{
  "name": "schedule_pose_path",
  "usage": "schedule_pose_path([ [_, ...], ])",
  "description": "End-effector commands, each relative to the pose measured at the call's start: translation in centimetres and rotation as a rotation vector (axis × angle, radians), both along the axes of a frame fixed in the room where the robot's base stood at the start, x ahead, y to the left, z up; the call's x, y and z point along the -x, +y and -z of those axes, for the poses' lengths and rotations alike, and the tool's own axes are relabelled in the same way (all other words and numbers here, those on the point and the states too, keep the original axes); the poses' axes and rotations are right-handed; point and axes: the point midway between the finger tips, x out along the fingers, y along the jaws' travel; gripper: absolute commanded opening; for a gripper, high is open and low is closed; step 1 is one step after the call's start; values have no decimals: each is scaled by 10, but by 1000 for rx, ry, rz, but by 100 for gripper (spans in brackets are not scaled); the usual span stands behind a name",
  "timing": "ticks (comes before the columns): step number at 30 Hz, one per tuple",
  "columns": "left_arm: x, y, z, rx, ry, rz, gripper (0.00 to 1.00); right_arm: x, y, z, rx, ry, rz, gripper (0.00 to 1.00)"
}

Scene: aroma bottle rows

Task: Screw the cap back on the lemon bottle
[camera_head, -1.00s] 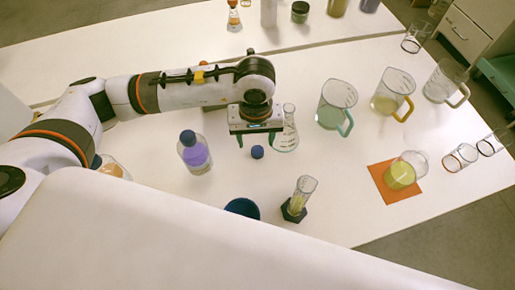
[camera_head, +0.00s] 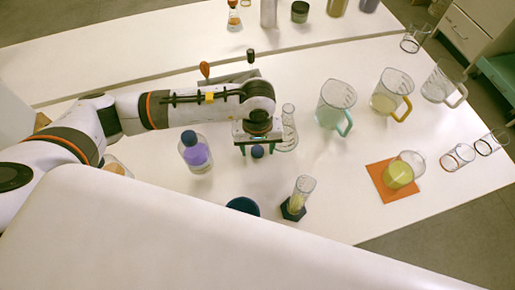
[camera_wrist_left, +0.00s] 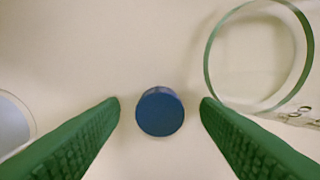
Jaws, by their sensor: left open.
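A small dark blue cap (camera_head: 257,151) lies on the white table, apart from any bottle. My left gripper (camera_head: 257,147) is open above it. In the left wrist view the cap (camera_wrist_left: 160,112) sits between the two green fingers (camera_wrist_left: 160,103), with a gap on each side. A bottle with purple liquid (camera_head: 196,156) and a blue cap on it stands left of the gripper. No bottle can be made out as the lemon one; a glass item with orange content (camera_head: 116,168) is partly hidden by my left arm. My right gripper is out of view.
A conical flask (camera_head: 287,135) stands close right of the gripper. A graduated cylinder (camera_head: 298,195), a dark blue round item (camera_head: 243,206) and several jugs and beakers stand around. A yellow-filled beaker (camera_head: 399,173) stands on an orange mat (camera_head: 393,194).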

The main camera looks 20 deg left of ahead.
Motion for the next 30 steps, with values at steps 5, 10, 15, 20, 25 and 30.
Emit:
schedule_pose_path([
  [5,0,0,0,0,0,0,38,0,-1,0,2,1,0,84],
  [10,0,0,0,0,0,0,11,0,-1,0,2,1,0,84],
  [15,0,0,0,0,0,0,7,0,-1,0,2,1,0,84],
  [20,0,0,-3,1,-1,0,6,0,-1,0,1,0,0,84],
  [25,-1,0,-25,1,-6,2,6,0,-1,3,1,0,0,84],
  [30,-2,0,-60,1,-7,1,6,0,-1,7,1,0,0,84],
])
